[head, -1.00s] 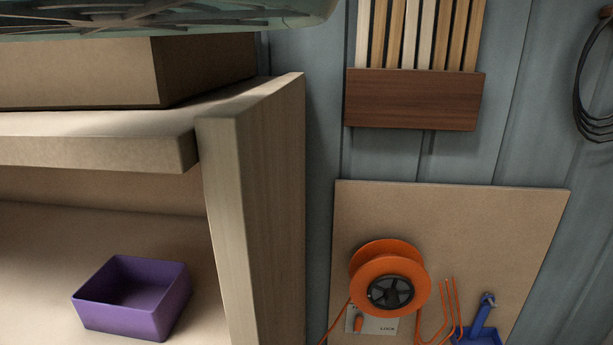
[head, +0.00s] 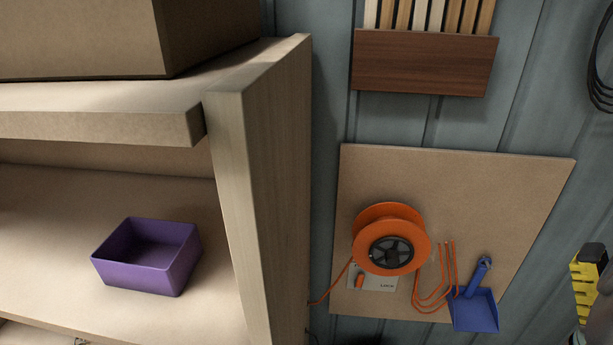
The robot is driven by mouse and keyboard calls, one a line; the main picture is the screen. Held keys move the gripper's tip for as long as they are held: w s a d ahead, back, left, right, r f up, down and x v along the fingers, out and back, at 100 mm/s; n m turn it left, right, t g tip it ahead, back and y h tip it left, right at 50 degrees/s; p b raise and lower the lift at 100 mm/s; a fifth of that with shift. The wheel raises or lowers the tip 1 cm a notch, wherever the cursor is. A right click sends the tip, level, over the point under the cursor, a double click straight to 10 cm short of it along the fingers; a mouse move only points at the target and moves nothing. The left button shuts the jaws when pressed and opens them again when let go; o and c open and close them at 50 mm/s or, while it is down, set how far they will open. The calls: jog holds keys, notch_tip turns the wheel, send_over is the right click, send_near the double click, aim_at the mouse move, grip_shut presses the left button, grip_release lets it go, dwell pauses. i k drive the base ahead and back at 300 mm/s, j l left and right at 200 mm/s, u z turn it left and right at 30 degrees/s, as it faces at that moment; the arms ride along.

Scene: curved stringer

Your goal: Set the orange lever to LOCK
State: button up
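The orange lever (head: 359,281) is small and sits low on a pale plate (head: 378,284) marked "LOCK", on the tan wall board. An orange reel (head: 390,239) with a dark hub is in front of the plate's upper part and hides some of it. The lever looks tilted a little from upright; its exact setting is too small to tell. My gripper does not show in the head view.
A blue dustpan (head: 474,309) and orange cord (head: 437,290) hang right of the plate. A wooden shelf with a purple bin (head: 147,256) stands at left. A slatted rack (head: 425,62) is above the board (head: 450,190). A yellow and black object (head: 586,285) is at the right edge.

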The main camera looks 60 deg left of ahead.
aim_at(358, 282)
jog(key=i+l+u, duration=0.1)
jog(key=u, duration=0.35)
jog(key=i+l+u, duration=0.1)
jog(key=l+u, duration=0.5)
jog(key=u, duration=0.35)
jog(key=l+u, duration=0.3)
jog(key=u, duration=0.15)
jog(key=l+u, duration=0.3)
jog(key=u, duration=0.15)
jog(key=k+l+u, duration=0.1)
jog(key=l+u, duration=0.15)
jog(key=u, duration=0.2)
